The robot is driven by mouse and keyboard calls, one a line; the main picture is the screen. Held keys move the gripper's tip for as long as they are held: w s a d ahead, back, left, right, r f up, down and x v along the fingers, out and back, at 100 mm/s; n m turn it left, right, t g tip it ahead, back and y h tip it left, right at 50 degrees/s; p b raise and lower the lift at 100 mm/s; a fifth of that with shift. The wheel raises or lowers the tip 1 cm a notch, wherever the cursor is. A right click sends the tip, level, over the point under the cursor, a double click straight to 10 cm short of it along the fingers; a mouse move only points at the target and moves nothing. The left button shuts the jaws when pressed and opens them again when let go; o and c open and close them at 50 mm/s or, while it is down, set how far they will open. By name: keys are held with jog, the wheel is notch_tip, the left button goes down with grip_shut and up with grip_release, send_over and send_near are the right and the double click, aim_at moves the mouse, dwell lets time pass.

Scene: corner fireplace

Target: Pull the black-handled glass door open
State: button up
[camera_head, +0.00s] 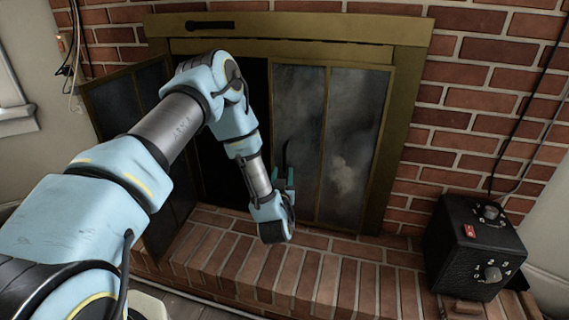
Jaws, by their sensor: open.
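The fireplace's right glass door (345,145) is smoky glass in brass frames, and its panels look closed. The left glass door (128,105) is folded out to the left, with a dark opening beside it. My gripper (287,165) is open at the left part of the right door, near its inner edge. A thin dark upright shape shows at the fingers; I cannot tell whether it is the black handle or a finger. Contact with the door cannot be made out. My arm hides part of the left door and opening.
A brass frame (408,130) surrounds the doors, set in a red brick wall (475,100). A raised brick hearth (345,285) lies below them. A black box with knobs (472,245) stands at the right, with cables above it. The hearth in front of the right door looks clear.

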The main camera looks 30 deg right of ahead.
aim_at(285, 162)
jog(key=x, duration=0.7)
jog(key=shift+w+d, duration=0.15)
jog(key=shift+w, duration=0.15)
jog(key=shift+c, duration=0.2)
grip_shut()
dwell(0.9)
